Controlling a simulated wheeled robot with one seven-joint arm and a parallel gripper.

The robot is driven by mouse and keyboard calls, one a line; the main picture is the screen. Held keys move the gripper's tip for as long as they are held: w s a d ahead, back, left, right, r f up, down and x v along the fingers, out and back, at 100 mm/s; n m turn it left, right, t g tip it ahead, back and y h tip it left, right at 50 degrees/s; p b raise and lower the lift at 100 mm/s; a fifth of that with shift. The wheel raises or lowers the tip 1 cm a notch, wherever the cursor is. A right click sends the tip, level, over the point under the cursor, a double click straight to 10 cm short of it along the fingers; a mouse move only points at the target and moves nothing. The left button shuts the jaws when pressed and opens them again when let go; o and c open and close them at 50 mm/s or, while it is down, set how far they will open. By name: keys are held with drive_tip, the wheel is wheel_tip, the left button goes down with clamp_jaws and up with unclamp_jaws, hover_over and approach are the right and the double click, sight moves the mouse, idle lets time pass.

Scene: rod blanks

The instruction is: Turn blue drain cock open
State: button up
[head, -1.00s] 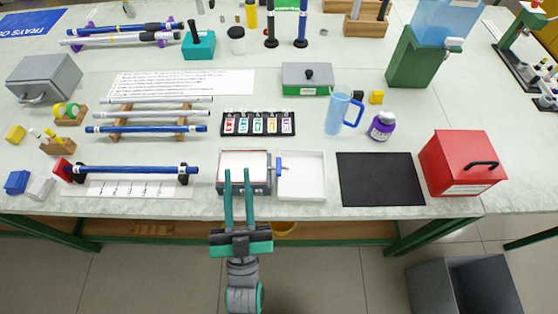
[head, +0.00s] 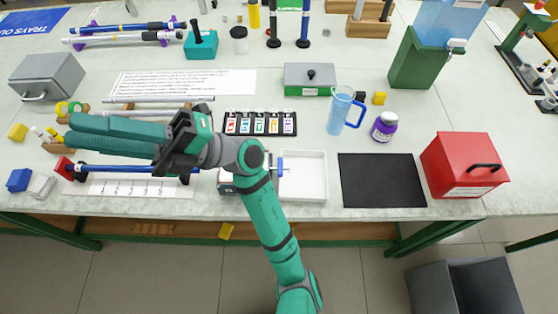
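The blue drain cock (head: 280,166) sticks out on the right side of a small grey-sided bath (head: 226,182), over the left edge of a white tray (head: 304,176). My arm covers much of the bath and passes just left of the cock, so part of the cock's surroundings is hidden. Its exact turn position is too small to tell. My gripper (head: 69,132) is well left of the cock, raised above the rod racks, with its two long green fingers pointing left. The fingers look apart, with nothing visible between them.
A blue rod (head: 130,169) lies on stands below my fingers. A black mat (head: 382,180) and a red box (head: 463,165) stand right of the white tray.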

drive_tip(key=a+f+n+h, duration=0.1)
drive_tip(key=a+f+h, duration=0.3)
drive_tip(key=h, duration=0.1)
drive_tip(key=m+t+h, duration=0.7)
drive_tip(key=t+h, duration=0.3)
drive_tip(key=h, duration=0.9)
approach(281, 165)
drive_tip(key=f, duration=0.8)
drive_tip(key=shift+s+a+f, duration=0.15)
drive_tip(key=shift+s+a, duration=0.05)
clamp_jaws()
